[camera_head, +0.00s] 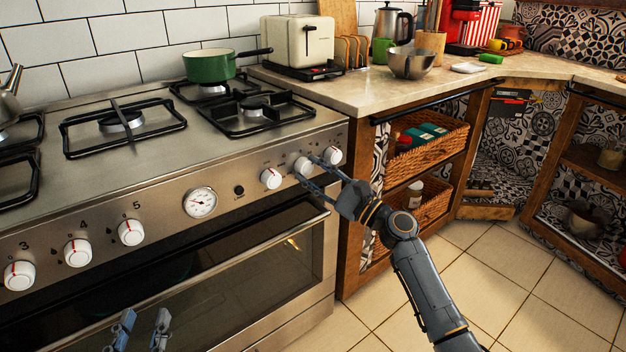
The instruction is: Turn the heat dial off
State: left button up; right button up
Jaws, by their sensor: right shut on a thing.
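The stove's front panel carries a row of white dials with red marks. Three stand at the right end: a left one (271,179), a middle one (302,165) and a right one (334,156).
More dials (130,232) and a round gauge (200,202) sit further left on the panel. The oven handle (240,245) runs below. A green pan (210,64) stands on a back burner. Wooden shelving with wicker baskets (430,140) is at the right.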

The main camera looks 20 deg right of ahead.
jog(key=n+g, duration=0.1)
jog(key=n, duration=0.2)
jog(key=shift+d+n+g+y, duration=0.1)
jog(key=shift+n+g+y, duration=0.2)
jog(key=shift+g, duration=0.1)
jog(key=shift+r+n+g, duration=0.2)
jog(key=shift+n+g, duration=0.1)
jog(key=shift+n, duration=1.2)
jog(key=shift+r+n+g, duration=0.1)
jog(key=shift+n+g, duration=0.2)
jog(key=shift+n, duration=0.2)
jog(key=n+g+h+p, duration=0.1)
jog(key=n, duration=0.3)
jog(key=shift+r+p, duration=0.15)
jog(key=shift+p, duration=0.2)
pick_arm(q)
notch_tip(320, 180, down, 7)
jog(key=s+a+g+y, duration=0.1)
jog(key=g, duration=0.3)
jog(key=shift+a+r, duration=0.15)
jog(key=shift+r, duration=0.05)
